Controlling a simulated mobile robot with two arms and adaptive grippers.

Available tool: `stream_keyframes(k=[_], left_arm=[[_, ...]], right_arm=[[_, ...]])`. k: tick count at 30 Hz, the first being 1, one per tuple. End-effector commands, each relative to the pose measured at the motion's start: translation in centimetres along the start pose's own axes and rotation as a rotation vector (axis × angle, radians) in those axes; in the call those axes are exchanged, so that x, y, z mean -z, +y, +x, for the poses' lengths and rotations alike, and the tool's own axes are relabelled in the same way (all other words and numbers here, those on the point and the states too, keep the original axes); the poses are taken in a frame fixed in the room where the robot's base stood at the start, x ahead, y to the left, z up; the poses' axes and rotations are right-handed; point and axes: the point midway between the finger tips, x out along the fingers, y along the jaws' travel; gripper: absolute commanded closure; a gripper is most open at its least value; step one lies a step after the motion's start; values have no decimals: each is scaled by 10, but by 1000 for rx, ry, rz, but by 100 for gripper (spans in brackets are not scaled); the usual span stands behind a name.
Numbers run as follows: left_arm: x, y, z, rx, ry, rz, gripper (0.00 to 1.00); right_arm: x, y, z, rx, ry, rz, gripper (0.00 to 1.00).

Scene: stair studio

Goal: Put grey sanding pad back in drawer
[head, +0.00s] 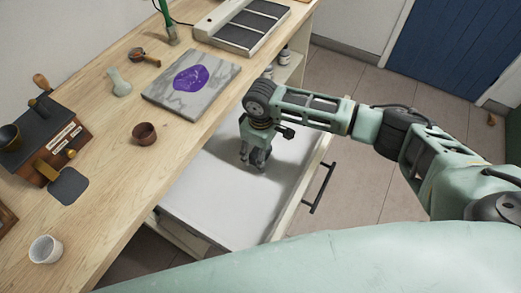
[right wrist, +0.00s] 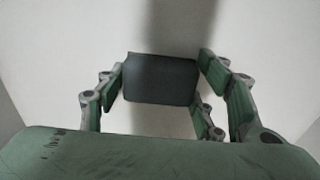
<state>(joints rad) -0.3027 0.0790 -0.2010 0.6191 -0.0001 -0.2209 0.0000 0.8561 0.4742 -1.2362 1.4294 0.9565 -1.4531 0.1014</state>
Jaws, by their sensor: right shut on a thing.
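The grey sanding pad (right wrist: 160,80) shows in the right wrist view as a dark rounded block between my right gripper's fingers. In the head view my right gripper (head: 255,160) points down inside the open drawer (head: 215,190), over its pale floor. The gripper is shut on the pad; the fingers mostly hide the pad in the head view. I cannot tell whether the pad touches the drawer floor. The drawer is pulled out from under the wooden bench, with a dark handle (head: 319,188) on its front. My left gripper is not in view.
On the bench (head: 110,215) stand a wooden box with a dark top (head: 45,135), a brown cup (head: 144,133), a white cup (head: 46,250), a marble slab with a purple patch (head: 191,82) and a ridged tray (head: 240,25). The drawer floor around the gripper looks clear.

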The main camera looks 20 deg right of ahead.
Motion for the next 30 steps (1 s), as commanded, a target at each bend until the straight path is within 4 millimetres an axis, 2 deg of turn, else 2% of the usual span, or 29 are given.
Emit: stream_keyframes(k=[8, 9, 15, 25, 30], left_arm=[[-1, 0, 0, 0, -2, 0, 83], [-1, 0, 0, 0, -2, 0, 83], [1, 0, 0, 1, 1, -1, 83], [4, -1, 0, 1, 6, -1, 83], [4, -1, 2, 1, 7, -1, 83]], right_arm=[[0, 0, 2, 0, 0, 0, 63], [0, 0, 2, -1, 1, 0, 36], [0, 0, 2, 0, 1, 0, 19], [0, 0, 0, -1, 1, -1, 19], [1, 0, -18, 0, 4, -2, 19]])
